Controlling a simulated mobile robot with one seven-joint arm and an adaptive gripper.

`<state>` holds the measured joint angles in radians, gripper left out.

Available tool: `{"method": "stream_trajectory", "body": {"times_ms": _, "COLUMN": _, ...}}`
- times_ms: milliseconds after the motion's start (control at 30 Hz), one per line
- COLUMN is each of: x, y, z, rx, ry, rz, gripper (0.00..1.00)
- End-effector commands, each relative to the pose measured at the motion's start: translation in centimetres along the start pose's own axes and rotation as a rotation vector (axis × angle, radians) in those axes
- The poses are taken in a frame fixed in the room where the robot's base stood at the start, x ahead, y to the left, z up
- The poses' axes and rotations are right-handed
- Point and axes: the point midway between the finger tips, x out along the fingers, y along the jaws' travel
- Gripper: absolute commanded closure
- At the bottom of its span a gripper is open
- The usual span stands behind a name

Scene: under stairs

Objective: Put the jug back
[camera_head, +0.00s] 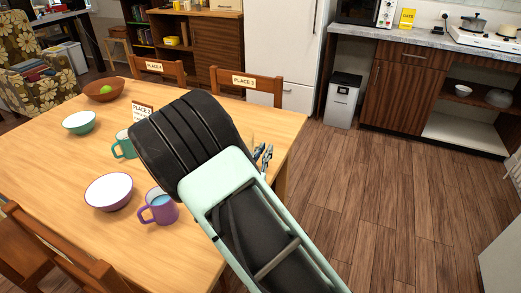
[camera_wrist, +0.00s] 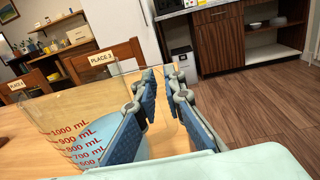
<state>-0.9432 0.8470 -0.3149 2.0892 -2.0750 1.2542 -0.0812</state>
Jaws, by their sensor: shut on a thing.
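A clear measuring jug (camera_wrist: 75,125) with red millilitre marks fills the lower left of the wrist view. Something light blue shows inside it. My gripper (camera_wrist: 162,85) has its blue-padded fingers on either side of the jug's clear right-hand part, shut on it. Whether that part is the handle or the wall, I cannot tell. In the head view my gripper (camera_head: 263,157) shows at the table's right edge, and my arm hides nearly all of the jug. Whether the jug touches the table is hidden.
The wooden table (camera_head: 50,165) holds a purple mug (camera_head: 160,208) with blue liquid, a teal mug (camera_head: 125,147), a purple-rimmed bowl (camera_head: 109,191), a green bowl (camera_head: 79,122) and a brown fruit bowl (camera_head: 104,90). Chairs surround it. A counter (camera_head: 420,40) stands beyond open floor at right.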

Motion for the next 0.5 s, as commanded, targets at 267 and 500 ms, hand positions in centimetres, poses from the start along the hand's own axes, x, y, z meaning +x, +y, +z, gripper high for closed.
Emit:
{"method": "stream_trajectory", "body": {"times_ms": 267, "x": 0.2, "y": -0.1, "z": -2.4, "rx": 0.003, "ry": -0.008, "rz": -0.003, "gripper": 1.00}}
{"method": "stream_trajectory", "body": {"times_ms": 500, "x": 0.1, "y": -0.1, "z": -2.8, "rx": -0.002, "ry": 0.001, "rz": -0.002, "gripper": 0.84}}
